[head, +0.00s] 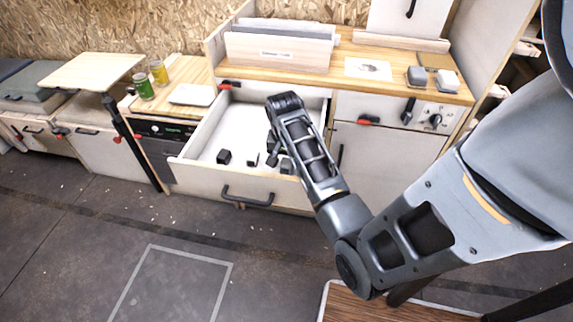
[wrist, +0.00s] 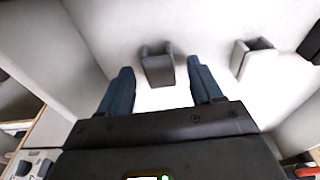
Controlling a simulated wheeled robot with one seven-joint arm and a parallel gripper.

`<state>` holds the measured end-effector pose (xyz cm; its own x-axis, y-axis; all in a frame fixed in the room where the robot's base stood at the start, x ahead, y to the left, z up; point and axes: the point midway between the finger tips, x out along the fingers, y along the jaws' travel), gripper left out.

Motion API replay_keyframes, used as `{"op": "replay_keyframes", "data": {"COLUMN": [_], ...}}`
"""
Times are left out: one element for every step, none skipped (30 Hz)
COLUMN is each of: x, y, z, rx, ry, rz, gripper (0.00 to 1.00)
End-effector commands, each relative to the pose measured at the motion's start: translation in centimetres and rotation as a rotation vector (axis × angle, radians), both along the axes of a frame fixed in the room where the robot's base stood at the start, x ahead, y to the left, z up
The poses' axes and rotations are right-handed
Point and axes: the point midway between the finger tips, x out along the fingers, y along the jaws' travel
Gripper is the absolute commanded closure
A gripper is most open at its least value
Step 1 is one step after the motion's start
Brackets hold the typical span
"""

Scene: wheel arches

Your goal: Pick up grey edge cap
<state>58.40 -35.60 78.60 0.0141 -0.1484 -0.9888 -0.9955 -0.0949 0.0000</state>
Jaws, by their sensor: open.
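In the wrist view, my gripper (wrist: 160,72) points down into an open white drawer, jaws apart and empty. A grey cap (wrist: 158,68), hollow and open on one side, lies on the drawer floor in the gap between the fingertips, slightly beyond them. Neither finger clearly touches it. A second, similar grey cap (wrist: 252,60) lies to the right, outside the jaws. I cannot tell for sure which is the named edge cap. In the head view, my gripper (head: 273,152) is over the drawer, its tips partly hidden by my arm.
The drawer (head: 198,172) has raised walls around my gripper. A black piece (wrist: 312,42) shows at the wrist view's right edge. The worktop (head: 350,85) overhangs behind.

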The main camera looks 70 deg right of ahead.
Motion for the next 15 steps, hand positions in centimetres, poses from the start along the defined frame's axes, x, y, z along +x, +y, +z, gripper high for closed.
{"op": "replay_keyframes", "data": {"x": [0.0, 0.0, 0.0, 0.0, 0.0, 0.0, 0.0, 0.0, 0.0, 0.0, 0.0, 0.0, 0.0, 0.0, 0.0], "y": [0.0, 0.0, 0.0, 0.0, 0.0, 0.0, 0.0, 0.0, 0.0, 0.0, 0.0, 0.0, 0.01, 0.01, 0.01], "z": [0.01, 0.01, 0.01, 0.02, 0.02, 0.02, 0.02, 0.03, 0.03, 0.03, 0.03, 0.03, 0.04, 0.04, 0.04], "rx": [0.0, 0.0, 0.0, 0.0, 0.0, 0.0, 0.0, 0.0, 0.0, 0.0, 0.0, 0.0, 0.0, 0.0, 0.0], "ry": [0.0, 0.0, 0.0, 0.0, 0.0, 0.0, 0.0, 0.0, 0.0, 0.0, 0.0, 0.0, 0.0, 0.0, 0.0], "rz": [0.0, 0.0, 0.0, 0.0, 0.0, 0.0, 0.0, 0.0, 0.0, 0.0, 0.0, 0.0, 0.0, 0.0, 0.0], "gripper": [0.35, 0.35, 0.35, 0.38, 0.41, 0.45, 0.48, 0.5, 0.54, 0.57, 0.6, 0.64, 0.67, 0.7, 0.73]}}
